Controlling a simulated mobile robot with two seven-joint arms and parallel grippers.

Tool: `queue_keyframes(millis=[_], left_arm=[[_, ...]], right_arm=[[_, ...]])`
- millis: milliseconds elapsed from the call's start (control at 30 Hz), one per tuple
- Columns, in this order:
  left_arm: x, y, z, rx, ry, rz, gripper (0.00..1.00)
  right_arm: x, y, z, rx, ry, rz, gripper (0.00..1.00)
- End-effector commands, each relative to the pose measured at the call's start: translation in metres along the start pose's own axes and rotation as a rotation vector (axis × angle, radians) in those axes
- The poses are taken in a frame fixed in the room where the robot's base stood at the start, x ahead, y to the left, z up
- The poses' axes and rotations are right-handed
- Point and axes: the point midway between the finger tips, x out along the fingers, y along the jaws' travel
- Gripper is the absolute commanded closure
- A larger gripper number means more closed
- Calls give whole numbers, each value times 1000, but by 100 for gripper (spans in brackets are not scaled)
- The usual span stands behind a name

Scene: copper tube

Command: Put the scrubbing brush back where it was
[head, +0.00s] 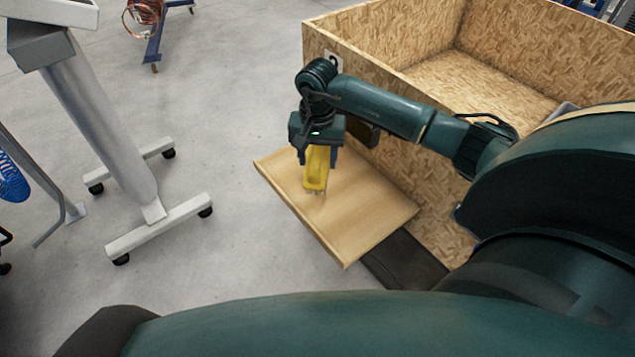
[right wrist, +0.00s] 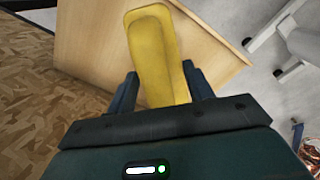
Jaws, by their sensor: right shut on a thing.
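The scrubbing brush (head: 316,168) has a yellow body, and its bristle end points down in the head view. My right gripper (head: 318,156) is shut on it and holds it over a light wooden board (head: 365,215). In the right wrist view the yellow brush (right wrist: 152,55) sits between the two dark fingers of the right gripper (right wrist: 160,92), with the board (right wrist: 90,45) behind it. I cannot tell whether the bristles touch the board. My left gripper is not in view.
A large chipboard crate (head: 385,30) stands behind and to the right of the board. A dark mat (head: 405,262) lies by the board's near right edge. A white wheeled stand (head: 105,125) is on the left. Grey floor (head: 235,110) between is clear.

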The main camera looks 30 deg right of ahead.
Motion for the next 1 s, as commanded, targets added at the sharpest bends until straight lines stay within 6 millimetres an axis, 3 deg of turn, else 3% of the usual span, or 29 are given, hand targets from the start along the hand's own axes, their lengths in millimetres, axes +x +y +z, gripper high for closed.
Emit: queue_keyframes(millis=[33, 233, 433, 633, 867, 900, 1000], left_arm=[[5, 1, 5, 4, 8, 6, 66], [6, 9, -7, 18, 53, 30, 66], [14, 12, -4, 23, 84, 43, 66], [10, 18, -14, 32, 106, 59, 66], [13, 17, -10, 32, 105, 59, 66], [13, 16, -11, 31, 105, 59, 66], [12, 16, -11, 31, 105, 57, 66]], right_arm=[[15, 0, 0, 0, 0, -2, 67], [34, -1, 0, -1, 2, -2, 67], [68, -1, 0, -1, 0, -2, 67], [70, 0, -1, -2, 4, -2, 67], [74, -1, -1, -2, 4, -1, 67], [74, -1, -1, -3, 3, -2, 47], [73, -1, 0, -3, 3, -1, 39]])
